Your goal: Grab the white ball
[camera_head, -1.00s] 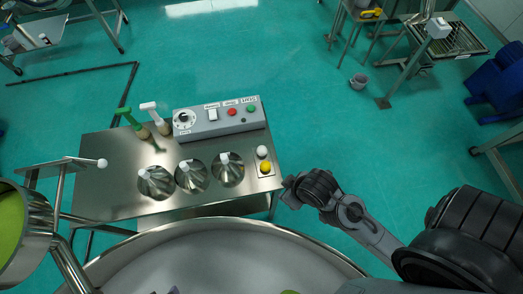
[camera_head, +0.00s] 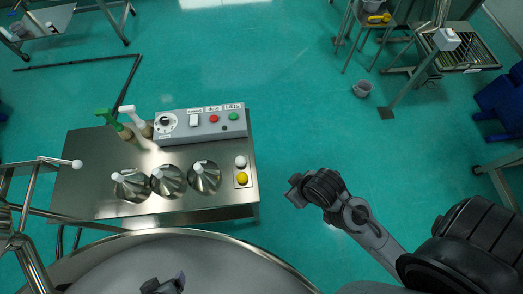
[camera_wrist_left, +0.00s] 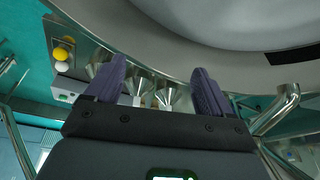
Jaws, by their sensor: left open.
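The white ball (camera_head: 240,161) sits on a small plate at the right end of the steel bench, just behind the yellow ball (camera_head: 242,179). In the left wrist view the white ball (camera_wrist_left: 61,53) is at the upper left, outside the fingers. My left gripper (camera_head: 163,284) shows partly at the bottom, over the large round vessel. Its purple fingers (camera_wrist_left: 157,80) are apart, with nothing held between them. My right gripper (camera_head: 292,190) is right of the bench, apart from the balls; its jaws are unclear.
The large vessel's rim (camera_head: 215,243) lies in front of the bench.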

